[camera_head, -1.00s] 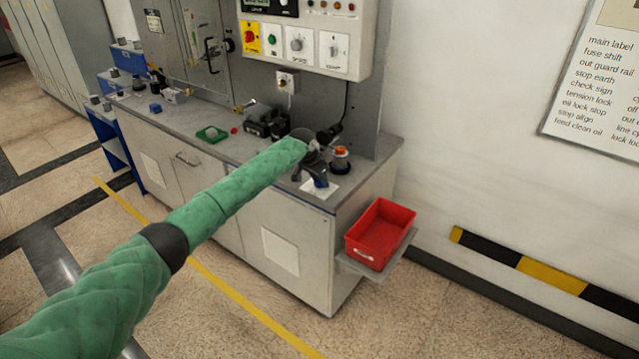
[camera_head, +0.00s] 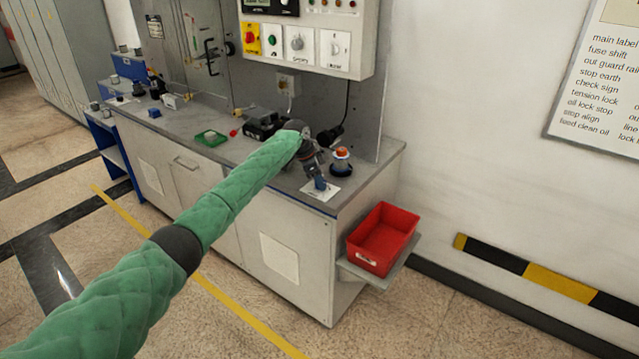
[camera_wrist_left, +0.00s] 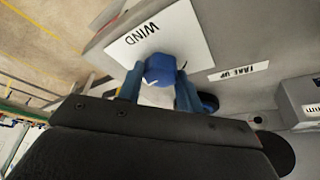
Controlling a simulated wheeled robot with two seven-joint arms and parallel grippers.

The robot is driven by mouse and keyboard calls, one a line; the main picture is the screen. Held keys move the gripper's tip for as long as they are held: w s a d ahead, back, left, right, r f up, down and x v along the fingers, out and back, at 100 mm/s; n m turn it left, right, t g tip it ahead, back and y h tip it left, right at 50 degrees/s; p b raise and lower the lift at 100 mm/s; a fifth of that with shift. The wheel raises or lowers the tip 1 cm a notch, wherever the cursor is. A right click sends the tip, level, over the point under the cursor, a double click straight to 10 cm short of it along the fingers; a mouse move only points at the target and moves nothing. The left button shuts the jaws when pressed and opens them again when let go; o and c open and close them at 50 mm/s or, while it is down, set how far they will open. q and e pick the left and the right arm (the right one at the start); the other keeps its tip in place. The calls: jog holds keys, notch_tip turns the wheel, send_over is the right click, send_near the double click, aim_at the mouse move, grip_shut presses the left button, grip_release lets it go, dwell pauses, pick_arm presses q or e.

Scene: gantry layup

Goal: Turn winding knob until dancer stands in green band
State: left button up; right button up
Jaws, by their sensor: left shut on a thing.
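The winding knob (camera_wrist_left: 161,69) is a blue knob on a white plate (camera_wrist_left: 155,35) marked WIND in the left wrist view. In the head view the same white plate (camera_head: 331,194) lies near the right front corner of the bench top. My left gripper (camera_head: 319,183) reaches down over it, and in the wrist view its two blue fingers (camera_wrist_left: 160,82) are shut on the knob, one on each side. A white mark shows on the knob's edge. I cannot make out the dancer or a green band. My right gripper is not in view.
A dark-based knob with an orange top (camera_head: 341,158) stands close behind the plate. A red bin (camera_head: 383,237) sits on a side shelf. A green tray (camera_head: 211,138) lies on the bench. A control panel (camera_head: 305,45) hangs above. A TAKE UP label (camera_wrist_left: 238,71) lies beside the plate.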

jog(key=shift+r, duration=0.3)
pick_arm(q)
jog(key=o, duration=1)
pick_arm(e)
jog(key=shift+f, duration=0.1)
pick_arm(q)
jog(key=shift+a+r, duration=0.15)
jog(key=shift+r, duration=0.1)
jog(key=b+v, duration=0.2)
jog(key=v, duration=0.5)
jog(key=shift+w+r, duration=0.1)
jog(key=shift+r, duration=0.05)
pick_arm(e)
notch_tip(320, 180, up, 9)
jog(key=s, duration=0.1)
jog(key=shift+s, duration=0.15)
